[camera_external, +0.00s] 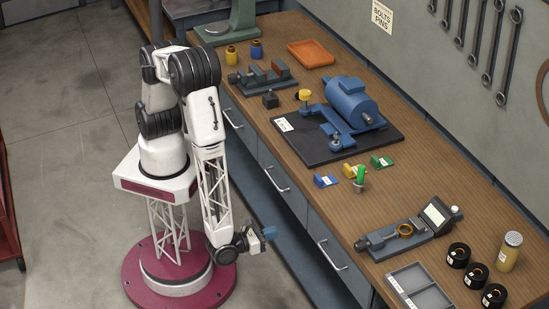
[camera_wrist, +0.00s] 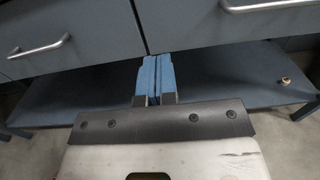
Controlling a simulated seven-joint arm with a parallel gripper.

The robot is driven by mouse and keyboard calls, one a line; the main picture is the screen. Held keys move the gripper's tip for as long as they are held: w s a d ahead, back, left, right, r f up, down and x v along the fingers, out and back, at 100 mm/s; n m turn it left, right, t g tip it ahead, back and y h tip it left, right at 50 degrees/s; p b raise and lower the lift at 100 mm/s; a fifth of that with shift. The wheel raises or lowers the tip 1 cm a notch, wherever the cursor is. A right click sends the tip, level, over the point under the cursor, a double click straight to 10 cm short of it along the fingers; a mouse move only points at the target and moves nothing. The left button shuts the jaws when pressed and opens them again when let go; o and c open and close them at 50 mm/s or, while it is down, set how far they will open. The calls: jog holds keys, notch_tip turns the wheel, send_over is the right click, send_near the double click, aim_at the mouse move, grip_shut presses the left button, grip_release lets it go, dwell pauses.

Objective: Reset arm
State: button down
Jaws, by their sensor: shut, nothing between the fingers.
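My gripper (camera_external: 269,233) hangs low in front of the workbench's drawer side, below the bench top, in the external view. In the wrist view its two blue fingers (camera_wrist: 155,78) are side by side and shut, with nothing between them. They point toward the bench's drawer fronts and the lower shelf. My white arm folds down from its shoulder to the gripper. The gripper appears apart from the bench.
The wooden bench (camera_external: 420,222) holds a blue motor (camera_external: 352,102) on a black plate, a vise, coloured blocks, a gauge fixture, a grey tray (camera_external: 418,289) and black rings. Drawer handles (camera_wrist: 40,47) stick out near my gripper. A small brass-coloured part (camera_wrist: 284,82) lies on the lower shelf.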

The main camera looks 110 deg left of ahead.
jog(key=shift+s+d, duration=0.1)
jog(key=shift+s, duration=0.05)
dwell(0.6)
jog(key=s+a+r+n+g+h, duration=0.1)
jog(key=s+a+r+n+g, duration=0.2)
jog(key=a+r+n+g, duration=0.55)
jog(key=s+a+r+n+g, duration=0.35)
jog(key=a+r+n, duration=0.25)
jog(key=a+r, duration=0.55)
jog(key=s+a+r+n+t+h, duration=0.1)
jog(key=s+a+r+n+h, duration=0.2)
jog(key=s+r+n+h, duration=0.3)
jog(key=s+a+r+n+h, duration=0.3)
jog(key=s+r+n+h, duration=0.3)
jog(key=s+r, duration=0.6)
jog(key=shift+s+r+t, duration=0.35)
jog(key=shift+r+t, duration=0.05)
jog(key=shift+r, duration=0.45)
jog(key=shift+n, duration=0.25)
dwell(0.4)
